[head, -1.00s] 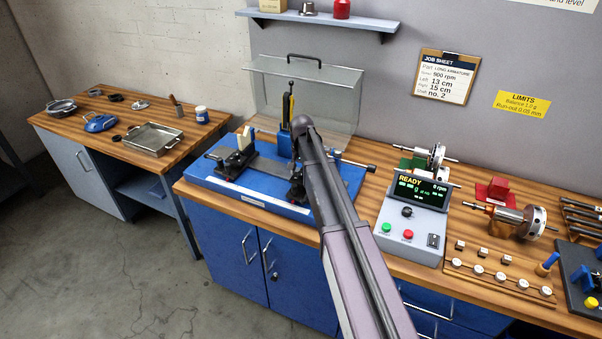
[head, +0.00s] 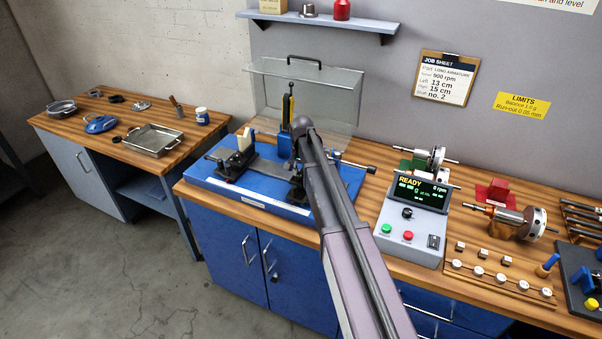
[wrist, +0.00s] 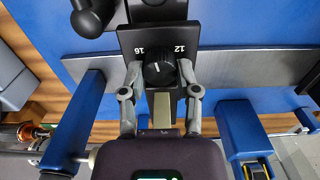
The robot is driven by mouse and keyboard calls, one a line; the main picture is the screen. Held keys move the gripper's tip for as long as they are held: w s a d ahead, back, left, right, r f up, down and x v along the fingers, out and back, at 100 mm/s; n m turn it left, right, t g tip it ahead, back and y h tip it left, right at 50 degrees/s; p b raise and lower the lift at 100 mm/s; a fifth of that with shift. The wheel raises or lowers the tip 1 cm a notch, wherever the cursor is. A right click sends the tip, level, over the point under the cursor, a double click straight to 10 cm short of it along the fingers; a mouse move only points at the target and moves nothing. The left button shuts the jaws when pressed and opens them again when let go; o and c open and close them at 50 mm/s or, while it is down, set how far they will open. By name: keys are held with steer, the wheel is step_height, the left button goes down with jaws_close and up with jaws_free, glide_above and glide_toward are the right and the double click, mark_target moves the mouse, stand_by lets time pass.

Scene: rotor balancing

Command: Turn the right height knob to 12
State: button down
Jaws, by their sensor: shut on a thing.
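The right height knob (wrist: 158,74) is a round black knob on a dark plate (wrist: 128,38) in the wrist view. The plate reads 16 on the left and 12 on the right. A pale mark shows on the knob's face, but I cannot tell which number it points at. My gripper (wrist: 160,69) is shut on the knob, one finger on each side. In the head view my arm hides the knob and the gripper. The blue balancing machine base (head: 215,180) stands on the wooden bench, its left support (head: 236,162) visible.
Blue blocks stand left (wrist: 75,125) and right (wrist: 243,135) of my gripper in the wrist view. A clear guard (head: 335,105) rises behind the machine. A control box (head: 410,225) reading READY, 0 rpm stands to its right. A job sheet (head: 445,78) hangs on the wall.

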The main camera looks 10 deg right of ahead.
steer(key=m, duration=0.6)
stand_by(0.3)
stand_by(0.4)
steer(key=shift+c, duration=1.7)
jaws_free()
